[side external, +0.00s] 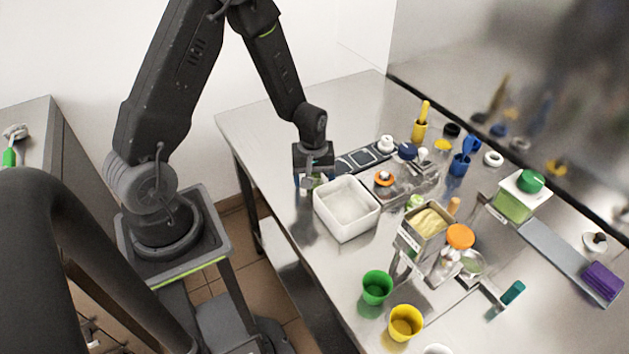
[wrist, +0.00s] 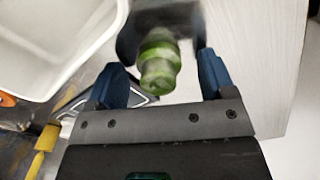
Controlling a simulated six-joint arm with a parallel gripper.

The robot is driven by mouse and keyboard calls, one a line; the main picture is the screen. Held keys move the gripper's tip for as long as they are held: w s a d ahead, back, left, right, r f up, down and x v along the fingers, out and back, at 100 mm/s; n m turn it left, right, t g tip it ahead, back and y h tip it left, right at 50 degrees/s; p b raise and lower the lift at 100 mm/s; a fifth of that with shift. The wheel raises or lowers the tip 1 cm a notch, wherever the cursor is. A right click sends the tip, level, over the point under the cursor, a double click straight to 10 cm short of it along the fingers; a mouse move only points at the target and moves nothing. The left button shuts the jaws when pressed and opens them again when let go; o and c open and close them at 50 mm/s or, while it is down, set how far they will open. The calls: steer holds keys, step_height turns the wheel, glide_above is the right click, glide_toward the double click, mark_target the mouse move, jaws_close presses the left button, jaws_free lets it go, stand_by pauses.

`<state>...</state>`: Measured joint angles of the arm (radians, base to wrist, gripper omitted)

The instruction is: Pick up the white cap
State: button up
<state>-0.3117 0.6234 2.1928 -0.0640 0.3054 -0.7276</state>
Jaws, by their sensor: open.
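Several small white round pieces could be the white cap, and I cannot tell which is. One white knob-like piece (side external: 386,143) is at the back of the table, a white ring (side external: 493,159) lies near the back wall, and another white round piece (side external: 595,242) lies at the far right. My gripper (side external: 313,182) is low over the table's left part, beside the white bin, away from these pieces. In the wrist view my gripper (wrist: 163,80) is open, its blue fingers apart. A green, blurred object (wrist: 158,62) shows between them; no white cap is clear there.
The white bin (side external: 346,208) stands close to the right of my gripper; its wall also shows in the wrist view (wrist: 108,22). Green (side external: 377,287) and yellow (side external: 405,322) cups stand at the front. Jars and tools crowd the middle. The left table end is clear.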

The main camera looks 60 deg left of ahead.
steer(key=shift+c, duration=0.3)
steer(key=c, duration=0.9)
steer(key=shift+c, duration=0.2)
steer(key=shift+r, duration=0.2)
